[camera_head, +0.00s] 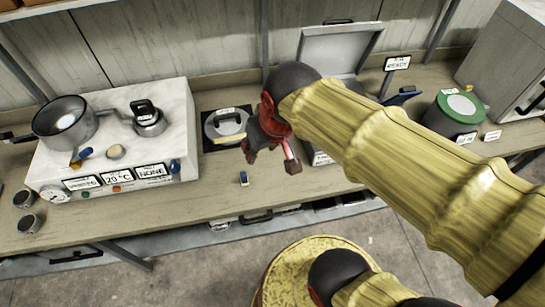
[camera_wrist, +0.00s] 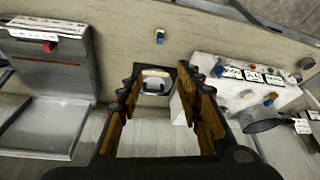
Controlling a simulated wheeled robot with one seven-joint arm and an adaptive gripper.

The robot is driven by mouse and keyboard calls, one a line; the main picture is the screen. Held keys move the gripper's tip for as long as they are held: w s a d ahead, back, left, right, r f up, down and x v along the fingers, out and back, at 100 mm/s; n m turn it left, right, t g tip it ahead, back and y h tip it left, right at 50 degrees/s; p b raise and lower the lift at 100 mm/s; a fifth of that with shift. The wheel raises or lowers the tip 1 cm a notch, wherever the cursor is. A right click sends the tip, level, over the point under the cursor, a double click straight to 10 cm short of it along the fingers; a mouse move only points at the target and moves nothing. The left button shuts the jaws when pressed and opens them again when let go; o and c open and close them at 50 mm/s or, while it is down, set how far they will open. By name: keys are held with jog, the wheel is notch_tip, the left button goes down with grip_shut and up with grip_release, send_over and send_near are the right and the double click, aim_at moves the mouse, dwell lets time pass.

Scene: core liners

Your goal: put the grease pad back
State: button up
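No object is plainly marked as the grease pad, so I cannot tell which one it is. A small pale round pad (camera_head: 116,151) lies on the marble-topped stove unit (camera_head: 163,115). A green round tin (camera_head: 462,104) with a pale disc on top stands at the right. A small blue and pale block (camera_head: 244,178) lies near the table's front, also in the wrist view (camera_wrist: 160,37). My gripper (camera_head: 259,151) is over the table beside a grey disc (camera_head: 221,122) on a black mat. In the wrist view its fingers (camera_wrist: 157,103) are spread, with nothing visibly held.
A pan (camera_head: 64,122) and a small pot (camera_head: 148,121) stand on the stove unit. An open-lidded metal box (camera_head: 338,48) is behind my arm. Two small cups (camera_head: 27,210) stand at the left edge. Front table space around the small block is clear.

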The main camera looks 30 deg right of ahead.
jog(key=shift+n+t, duration=0.3)
jog(key=shift+t, duration=0.2)
jog(key=s, duration=0.1)
jog(key=s+r, duration=0.1)
jog(key=s, duration=0.3)
jog(key=shift+r, duration=0.35)
jog(key=shift+f, duration=0.1)
